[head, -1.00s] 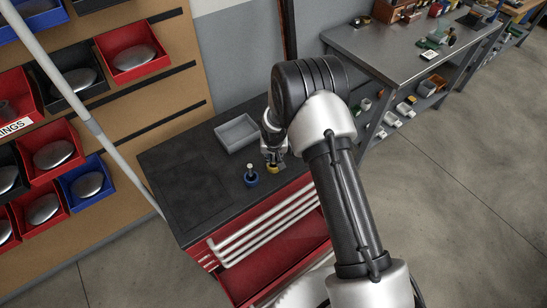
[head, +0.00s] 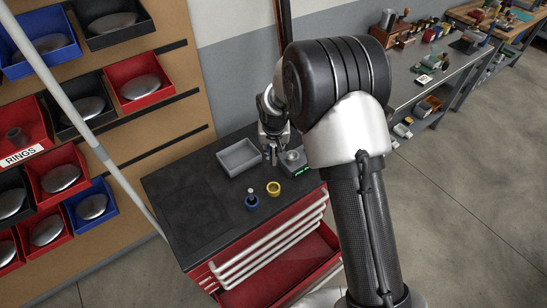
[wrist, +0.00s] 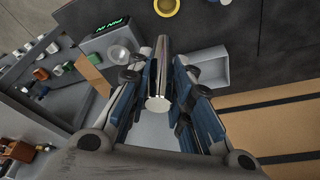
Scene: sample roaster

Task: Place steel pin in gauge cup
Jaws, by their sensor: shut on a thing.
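My gripper (head: 273,150) is shut on the steel pin (wrist: 160,72), a shiny cylinder between the blue-grey finger pads in the wrist view. It is above the dark bench top, just left of the grey gauge block (head: 293,160). In the wrist view, the gauge's round cup (wrist: 119,56) is left of the pin, apart from it, beside a green-lettered display (wrist: 107,34). The pin is hard to make out in the head view.
A yellow ring-shaped holder (head: 273,188) stands empty near the bench front. A blue holder (head: 251,201) with an upright pin is left of it. A grey tray (head: 240,157) lies left of my gripper. The bench's left side (head: 195,200) is clear.

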